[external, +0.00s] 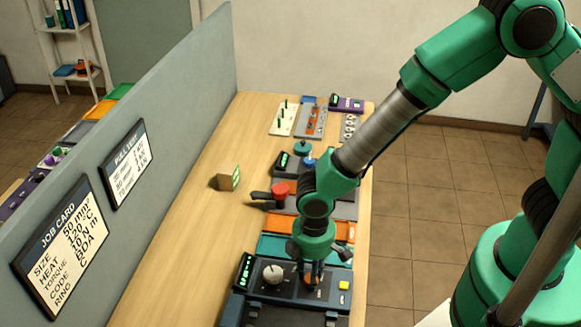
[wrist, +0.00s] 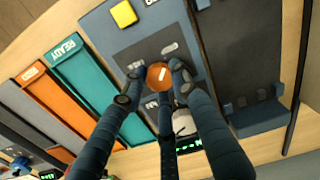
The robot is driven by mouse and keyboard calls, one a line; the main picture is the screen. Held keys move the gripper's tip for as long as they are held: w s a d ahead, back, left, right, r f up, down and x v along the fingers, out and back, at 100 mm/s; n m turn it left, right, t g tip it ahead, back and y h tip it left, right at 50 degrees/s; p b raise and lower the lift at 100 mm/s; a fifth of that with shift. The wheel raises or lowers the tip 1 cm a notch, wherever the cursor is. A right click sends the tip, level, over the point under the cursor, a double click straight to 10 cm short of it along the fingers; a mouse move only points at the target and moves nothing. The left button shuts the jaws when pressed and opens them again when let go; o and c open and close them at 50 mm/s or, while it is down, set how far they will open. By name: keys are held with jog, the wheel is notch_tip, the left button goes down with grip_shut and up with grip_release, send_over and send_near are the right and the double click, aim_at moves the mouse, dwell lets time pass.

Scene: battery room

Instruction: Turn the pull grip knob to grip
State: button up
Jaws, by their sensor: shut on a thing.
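The pull grip knob (wrist: 159,75) is a round orange knob with a pale mark on its top, set in a dark panel on a blue-grey machine. My gripper (wrist: 155,84) is shut on the knob, its fingers around the knob's sides in the wrist view. In the external view my gripper (external: 312,278) points down over the machine (external: 268,299) and covers most of the knob. Small pale labels sit on the panel around the knob, but they are too small to read.
A yellow button (wrist: 123,14) and a pale rounded knob (external: 273,273) are on the same machine. A teal tray marked READY (wrist: 80,75) and an orange tray (wrist: 55,103) lie beside it. A grey partition (external: 170,130) with a job card (external: 62,250) borders the bench.

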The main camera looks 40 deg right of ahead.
jog(key=shift+a+r+n, duration=0.1)
jog(key=shift+n, duration=0.2)
jog(key=o, duration=1.2)
jog(key=shift+c, duration=0.2)
notch_tip(320, 180, up, 12)
dwell(0.4)
